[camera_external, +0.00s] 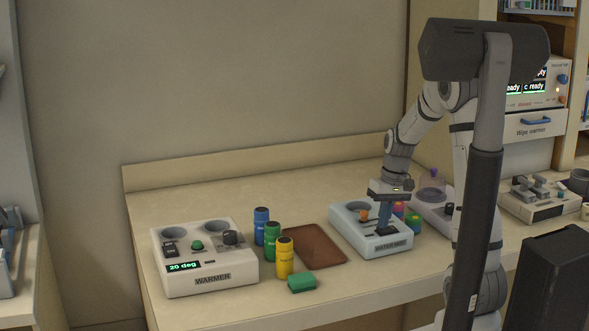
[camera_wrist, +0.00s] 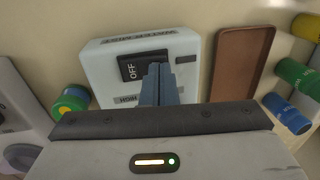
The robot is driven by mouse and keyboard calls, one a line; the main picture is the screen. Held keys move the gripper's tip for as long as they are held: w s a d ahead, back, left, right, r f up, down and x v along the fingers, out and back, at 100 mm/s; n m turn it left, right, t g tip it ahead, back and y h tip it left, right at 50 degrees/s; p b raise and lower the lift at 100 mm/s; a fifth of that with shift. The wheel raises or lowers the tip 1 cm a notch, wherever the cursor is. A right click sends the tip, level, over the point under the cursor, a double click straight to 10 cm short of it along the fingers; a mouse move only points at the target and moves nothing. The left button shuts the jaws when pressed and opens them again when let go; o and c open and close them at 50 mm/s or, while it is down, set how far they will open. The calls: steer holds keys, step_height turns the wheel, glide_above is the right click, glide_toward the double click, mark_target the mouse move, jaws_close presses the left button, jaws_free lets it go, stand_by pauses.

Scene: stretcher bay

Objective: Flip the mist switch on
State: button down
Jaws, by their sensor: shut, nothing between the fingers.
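The water mist box (camera_external: 347,226) is pale blue and stands on the counter, with an orange knob (camera_external: 364,215) and a dark round opening on top. In the wrist view the box (camera_wrist: 105,55) shows a black rocker switch (camera_wrist: 130,68) with OFF lettering visible. My gripper (camera_external: 384,232) points down over the front of the box, behind its label. In the wrist view my shut, empty fingers (camera_wrist: 159,72) cover the right part of the switch. I cannot tell whether the tips touch it. In the external view the switch is hidden behind my fingers.
A brown tray (camera_external: 315,246), a green block (camera_external: 301,282) and blue, green and yellow bottles (camera_external: 285,258) stand left of the box. The warmer (camera_external: 212,279) reads 20 deg further left. Small colored jars (camera_external: 413,223) and another device (camera_external: 432,212) sit close on its right.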

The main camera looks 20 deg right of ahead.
steer(key=shift+f, duration=0.1)
steer(key=shift+a+f+b, duration=0.1)
steer(key=shift+f+b, duration=0.15)
steer(key=shift+b, duration=0.15)
steer(key=shift+r, duration=0.15)
steer(key=shift+d+r, duration=0.2)
steer(key=shift+d, duration=0.55)
step_height(320, 180, up, 14)
steer(key=a+p, duration=0.2)
